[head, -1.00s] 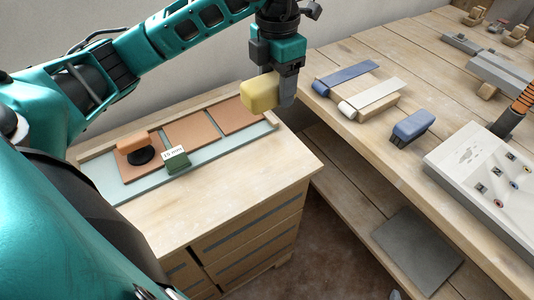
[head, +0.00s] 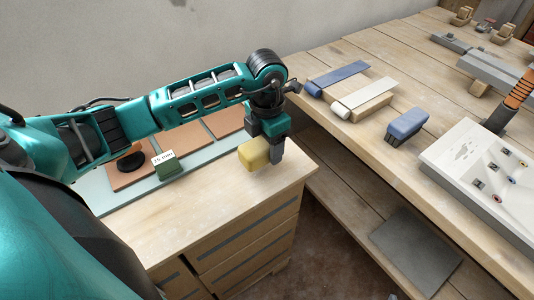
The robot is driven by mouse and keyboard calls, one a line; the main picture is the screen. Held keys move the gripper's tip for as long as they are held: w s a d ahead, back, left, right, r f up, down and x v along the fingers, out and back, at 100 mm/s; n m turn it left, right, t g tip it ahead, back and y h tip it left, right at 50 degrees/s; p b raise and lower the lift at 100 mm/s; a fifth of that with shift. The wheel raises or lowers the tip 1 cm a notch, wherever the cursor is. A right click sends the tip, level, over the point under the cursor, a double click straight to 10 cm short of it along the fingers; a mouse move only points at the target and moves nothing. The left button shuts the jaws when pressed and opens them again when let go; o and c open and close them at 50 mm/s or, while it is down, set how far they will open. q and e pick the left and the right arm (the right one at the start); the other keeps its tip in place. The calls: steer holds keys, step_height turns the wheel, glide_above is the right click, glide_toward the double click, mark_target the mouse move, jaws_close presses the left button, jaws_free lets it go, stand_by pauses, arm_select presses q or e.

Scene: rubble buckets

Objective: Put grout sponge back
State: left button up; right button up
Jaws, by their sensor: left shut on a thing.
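The grout sponge (head: 253,154) is a yellow block. My left gripper (head: 270,153) is shut on it and holds it over the right part of the wooden cabinet top (head: 220,190), in front of the tile board. I cannot tell exactly how high it is above the top. My right gripper does not show.
A tile board (head: 110,197) with terracotta tiles lies along the back of the cabinet, partly behind my arm. A green block with a white label (head: 167,166) and a black round tool (head: 131,161) are on it. The workbench at right holds a blue brush (head: 406,124), rolls (head: 338,76) and a grey-white panel (head: 480,170).

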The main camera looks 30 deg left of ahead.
mark_target(267, 154)
arm_select(q)
step_height(267, 154, down, 3)
steer(key=shift+f, duration=0.3)
steer(key=shift+f+b, duration=0.15)
steer(key=shift+b, duration=0.15)
steer(key=o, duration=0.9)
steer(key=shift+o, duration=0.2)
steer(key=shift+r, duration=0.25)
step_height(267, 154, up, 12)
steer(key=shift+p, duration=0.65)
steer(key=shift+s, duration=0.1)
